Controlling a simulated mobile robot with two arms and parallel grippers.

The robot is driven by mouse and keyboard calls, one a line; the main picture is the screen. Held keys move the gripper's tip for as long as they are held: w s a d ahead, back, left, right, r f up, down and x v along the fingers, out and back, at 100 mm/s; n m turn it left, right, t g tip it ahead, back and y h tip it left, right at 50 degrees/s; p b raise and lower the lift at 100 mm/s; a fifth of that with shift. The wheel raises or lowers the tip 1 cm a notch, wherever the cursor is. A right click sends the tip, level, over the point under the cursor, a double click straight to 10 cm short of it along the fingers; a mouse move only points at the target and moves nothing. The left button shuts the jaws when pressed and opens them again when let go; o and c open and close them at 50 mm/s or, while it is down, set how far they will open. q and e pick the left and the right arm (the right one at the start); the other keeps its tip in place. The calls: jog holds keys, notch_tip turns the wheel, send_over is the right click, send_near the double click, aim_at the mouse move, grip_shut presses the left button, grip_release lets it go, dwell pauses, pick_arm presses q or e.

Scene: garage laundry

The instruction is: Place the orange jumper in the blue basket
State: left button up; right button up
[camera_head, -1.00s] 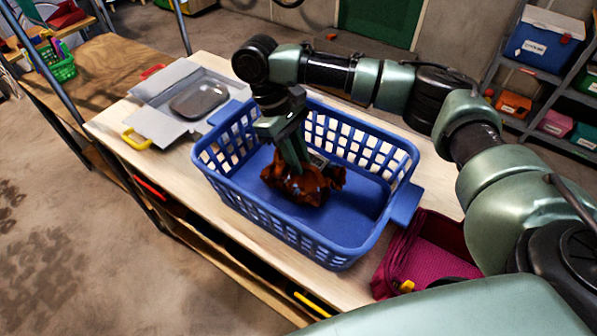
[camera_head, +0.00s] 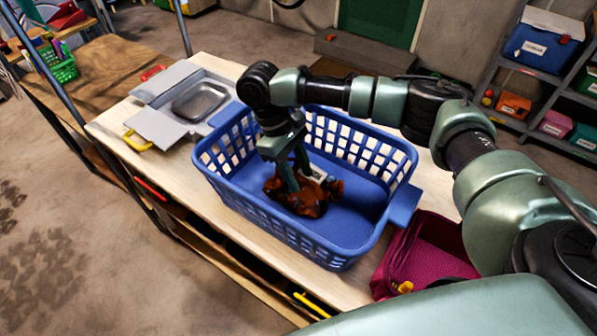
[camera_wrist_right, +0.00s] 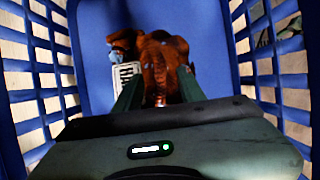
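The blue basket (camera_head: 228,192) stands on the wooden table. The orange jumper (camera_head: 305,200), a crumpled rust-orange bundle with a pale tag, lies on the basket floor toward its near left side. My right gripper (camera_head: 292,184) reaches down into the basket, its two fingers spread apart at the jumper. In the right wrist view, the jumper (camera_wrist_right: 163,62) shows between and beyond the open fingers (camera_wrist_right: 160,82), inside the basket walls (camera_wrist_right: 45,75). Whether the fingers still touch the cloth is hard to tell. My left gripper is out of view.
A magenta fabric bin (camera_head: 425,265) sits close to the basket's right end. A grey case with a metal tray (camera_head: 200,100) lies on the table to the left. A small green basket (camera_head: 62,70) is on another bench. Shelves with boxes (camera_head: 540,45) stand at the back right.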

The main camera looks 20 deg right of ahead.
jog(key=v, duration=1.2)
jog(key=shift+r, duration=0.2)
jog(key=shift+s, duration=0.1)
